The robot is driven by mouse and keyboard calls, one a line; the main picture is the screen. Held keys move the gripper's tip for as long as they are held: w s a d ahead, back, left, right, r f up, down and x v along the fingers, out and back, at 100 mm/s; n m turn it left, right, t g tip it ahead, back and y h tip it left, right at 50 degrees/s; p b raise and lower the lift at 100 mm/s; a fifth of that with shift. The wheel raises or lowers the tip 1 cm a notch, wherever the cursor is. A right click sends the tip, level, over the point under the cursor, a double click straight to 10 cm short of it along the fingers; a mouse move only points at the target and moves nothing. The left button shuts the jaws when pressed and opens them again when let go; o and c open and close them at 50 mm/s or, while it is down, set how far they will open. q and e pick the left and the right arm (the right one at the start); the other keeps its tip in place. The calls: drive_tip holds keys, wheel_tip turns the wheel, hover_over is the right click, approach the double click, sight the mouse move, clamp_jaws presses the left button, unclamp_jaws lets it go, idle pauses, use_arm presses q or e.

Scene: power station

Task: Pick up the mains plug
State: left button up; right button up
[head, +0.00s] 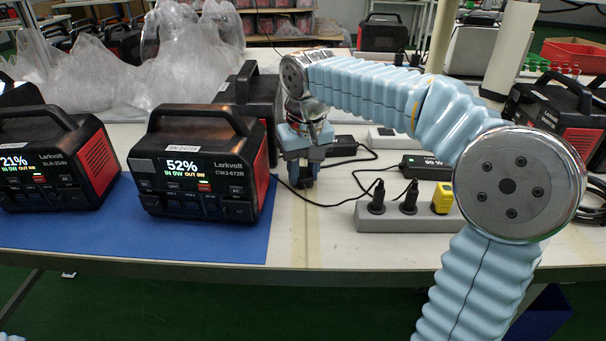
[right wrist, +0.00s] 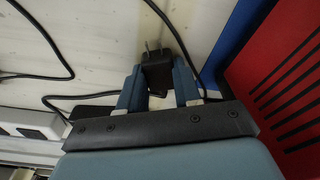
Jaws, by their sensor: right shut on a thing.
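The mains plug (right wrist: 157,70) is a small black block with metal pins, seen between the two blue-grey fingers in the right wrist view. My right gripper (head: 301,178) is shut on it; it also shows in the right wrist view (right wrist: 158,84). In the head view the gripper points down just right of the power station reading 52% (head: 202,165), low over the white bench, and the fingers mostly hide the plug. I cannot tell whether the plug touches the bench. My left gripper is out of view.
A grey power strip (head: 375,222) with black plugs and a yellow plug (head: 442,197) lies to the right. A black adapter (head: 425,165) and loose cables lie behind it. Another power station (head: 50,160) stands on the blue mat (head: 100,235) at left.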

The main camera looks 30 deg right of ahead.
sight(302, 174)
drive_tip(key=shift+r, duration=0.5)
drive_tip(key=r, duration=0.3)
drive_tip(key=shift+s+a, duration=0.15)
drive_tip(key=shift+s, duration=0.1)
drive_tip(key=s+a+r, duration=0.2)
drive_tip(key=s+r, duration=0.2)
drive_tip(key=s, duration=0.2)
drive_tip(key=s+a+r, duration=0.3)
drive_tip(key=s+r, duration=0.2)
drive_tip(key=s, duration=0.1)
drive_tip(key=shift+s+a, duration=0.15)
drive_tip(key=shift+a, duration=0.1)
